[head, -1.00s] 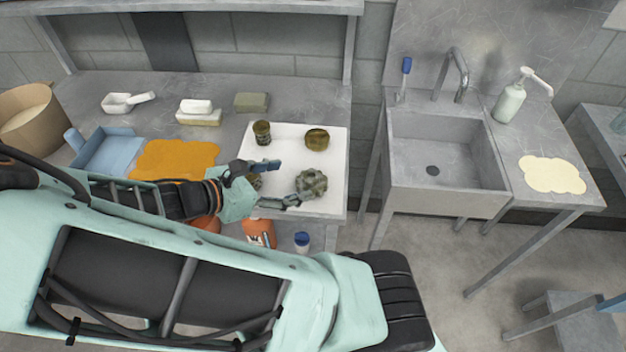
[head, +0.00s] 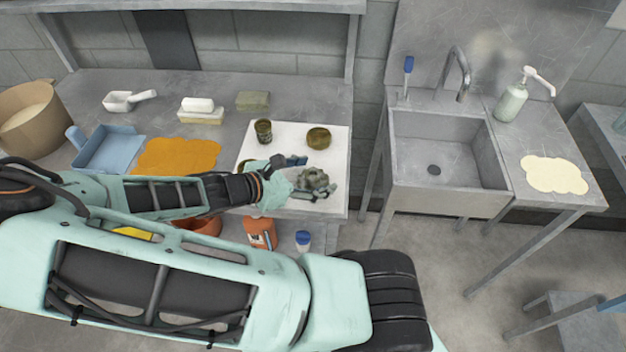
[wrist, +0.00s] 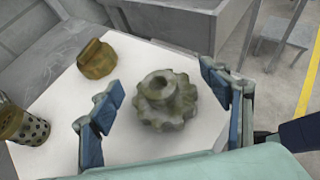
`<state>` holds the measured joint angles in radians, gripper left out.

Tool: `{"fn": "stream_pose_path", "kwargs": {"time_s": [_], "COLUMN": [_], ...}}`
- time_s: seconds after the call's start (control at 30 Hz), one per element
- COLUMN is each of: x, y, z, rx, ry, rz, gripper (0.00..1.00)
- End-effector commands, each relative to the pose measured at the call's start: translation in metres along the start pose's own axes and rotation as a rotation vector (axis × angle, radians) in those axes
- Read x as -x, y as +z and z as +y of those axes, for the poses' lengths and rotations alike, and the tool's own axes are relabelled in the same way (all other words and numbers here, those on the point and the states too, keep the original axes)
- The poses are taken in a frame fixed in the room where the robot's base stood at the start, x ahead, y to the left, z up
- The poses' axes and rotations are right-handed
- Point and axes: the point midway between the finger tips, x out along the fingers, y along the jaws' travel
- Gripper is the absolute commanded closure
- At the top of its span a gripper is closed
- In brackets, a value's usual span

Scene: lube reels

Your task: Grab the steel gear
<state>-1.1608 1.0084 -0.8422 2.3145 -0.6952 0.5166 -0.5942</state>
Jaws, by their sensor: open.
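The steel gear (wrist: 166,98) is a grey-green, stained toothed wheel with a raised hub and a hole. It lies on the white mat (wrist: 125,140) and also shows at the front right of the mat in the head view (head: 314,180). My gripper (wrist: 160,95) is open, with one blue-padded finger on each side of the gear in the wrist view. I see no clear contact; a gap shows on the left, and the right finger is closer. In the head view my gripper (head: 297,176) reaches in from the left and partly hides the gear.
A brownish fitting (head: 318,138) and a perforated cylinder (head: 263,131) stand behind on the mat. An orange cloth-like patch (head: 175,157) and a blue dustpan (head: 105,150) lie left. A sink (head: 440,160) stands right, across a gap.

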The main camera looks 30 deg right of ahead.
Motion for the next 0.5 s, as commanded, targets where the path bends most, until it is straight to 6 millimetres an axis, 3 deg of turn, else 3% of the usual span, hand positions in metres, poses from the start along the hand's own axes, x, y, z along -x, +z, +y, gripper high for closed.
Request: {"fn": "stream_pose_path", "kwargs": {"time_s": [0.1,0.5], "x": [0.0003,0.0005], "y": [-0.0001,-0.0004], "z": [0.0001,0.0001], "rx": [0.000,0.001], "ry": [0.000,0.000], "rz": [0.000,0.001], "gripper": [0.31,0.75]}}
